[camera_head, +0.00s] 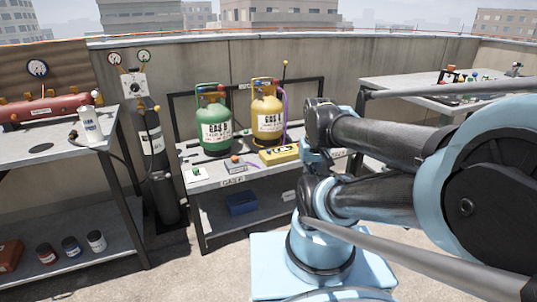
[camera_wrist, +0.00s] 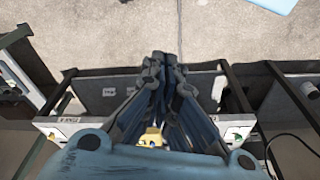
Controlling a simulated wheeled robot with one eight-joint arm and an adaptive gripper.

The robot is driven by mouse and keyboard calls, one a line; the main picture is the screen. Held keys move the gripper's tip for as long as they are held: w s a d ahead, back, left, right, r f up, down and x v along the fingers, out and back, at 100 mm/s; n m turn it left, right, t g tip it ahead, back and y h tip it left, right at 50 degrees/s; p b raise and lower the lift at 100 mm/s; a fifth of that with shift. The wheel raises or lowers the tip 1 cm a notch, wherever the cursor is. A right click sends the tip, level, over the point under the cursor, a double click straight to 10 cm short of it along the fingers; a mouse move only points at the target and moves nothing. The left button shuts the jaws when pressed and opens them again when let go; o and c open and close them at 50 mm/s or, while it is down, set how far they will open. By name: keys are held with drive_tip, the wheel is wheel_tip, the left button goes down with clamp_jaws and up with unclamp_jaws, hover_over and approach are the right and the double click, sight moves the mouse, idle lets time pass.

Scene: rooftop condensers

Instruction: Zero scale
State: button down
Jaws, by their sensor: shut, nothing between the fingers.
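I cannot pick out a scale for certain. A small grey box (camera_head: 236,167) with an orange knob on top lies on the middle bench, in front of the gas cylinders, and may be it. A yellow case (camera_head: 279,154) with dark lettering lies to its right. A green cylinder (camera_head: 215,130) and a yellow cylinder (camera_head: 267,118) stand upright behind them. My gripper (camera_wrist: 160,58) is shut and empty in the wrist view, with its fingers over the bench's front side. Its fingers hide part of the bench; something yellow (camera_wrist: 152,137) shows between them.
The middle bench (camera_head: 212,182) has a lower shelf with a blue bin (camera_head: 242,204). A left bench (camera_head: 60,149) holds a red tank (camera_head: 48,109) and a white canister (camera_head: 90,125). A dark tall cylinder (camera_head: 152,145) stands between these benches. A right bench (camera_head: 410,92) holds small fittings.

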drive_tip(key=w+a+r+t+y, duration=0.1)
drive_tip(key=w+r, duration=0.2)
drive_tip(key=w, duration=0.4)
drive_tip(key=w+a+r+t, duration=0.1)
drive_tip(key=w+a+r, duration=0.15)
drive_tip(key=w, duration=0.45)
drive_tip(key=m+t+y, duration=0.3)
drive_tip(key=m+t, duration=0.1)
hover_over(269, 151)
wheel_tip(269, 151, down, 11)
drive_tip(key=shift+w+d+f, duration=0.2)
drive_tip(key=shift+w+d, duration=0.2)
drive_tip(key=shift+w, duration=0.3)
drive_tip(key=shift+f, duration=4.35)
